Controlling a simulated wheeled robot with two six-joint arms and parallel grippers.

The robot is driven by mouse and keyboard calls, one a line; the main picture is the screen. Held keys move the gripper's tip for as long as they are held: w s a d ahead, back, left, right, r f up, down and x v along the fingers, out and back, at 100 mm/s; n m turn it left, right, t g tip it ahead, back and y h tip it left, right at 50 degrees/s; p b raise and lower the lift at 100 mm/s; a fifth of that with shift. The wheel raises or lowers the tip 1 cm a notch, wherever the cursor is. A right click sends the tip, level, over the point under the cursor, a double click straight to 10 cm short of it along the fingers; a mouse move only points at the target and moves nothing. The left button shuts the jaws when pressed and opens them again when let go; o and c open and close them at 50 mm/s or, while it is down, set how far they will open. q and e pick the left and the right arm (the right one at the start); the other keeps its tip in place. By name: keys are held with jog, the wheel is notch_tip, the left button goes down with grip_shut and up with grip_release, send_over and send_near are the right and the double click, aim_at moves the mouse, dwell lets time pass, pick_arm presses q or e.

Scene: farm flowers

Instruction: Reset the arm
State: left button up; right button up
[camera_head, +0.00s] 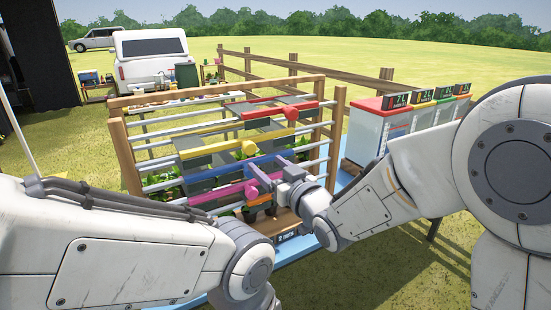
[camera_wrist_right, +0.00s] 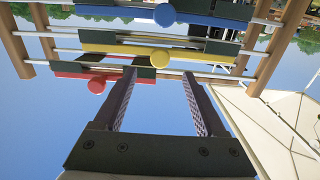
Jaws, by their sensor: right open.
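My right gripper (camera_head: 270,172) is open and empty, in front of the wooden rack's coloured bars in the head view. Its two fingers stand apart in the right wrist view (camera_wrist_right: 160,76), with nothing between them. The wrist view shows the rack upside down, with a red bar (camera_wrist_right: 78,72), a yellow bar (camera_wrist_right: 110,50) and a blue bar (camera_wrist_right: 215,22) beyond the fingertips. My right arm reaches in from the right. My left arm crosses the lower left of the head view, and its gripper is not in view.
The rack (camera_head: 125,150) has metal rails, round knobs and green plants behind its bars. White boxes with signs (camera_head: 395,125) stand to its right on a blue-edged surface. A wooden fence (camera_head: 330,72) runs behind. A white vehicle (camera_head: 152,60) stands at the back left.

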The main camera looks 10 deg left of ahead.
jog(key=s+d+f+g+h, duration=0.3)
jog(key=s+d+f+g, duration=0.1)
jog(key=s, duration=0.6)
jog(key=s+d+f+g+h, duration=0.3)
jog(key=s+d+f+g, duration=0.1)
jog(key=s, duration=0.7)
jog(key=s+d+f+g+h+p, duration=0.1)
jog(key=s+d+f+g+h, duration=0.2)
jog(key=s, duration=0.8)
notch_tip(320, 180, down, 2)
jog(key=d+g, duration=0.1)
jog(key=g, duration=0.2)
jog(key=shift+f, duration=0.25)
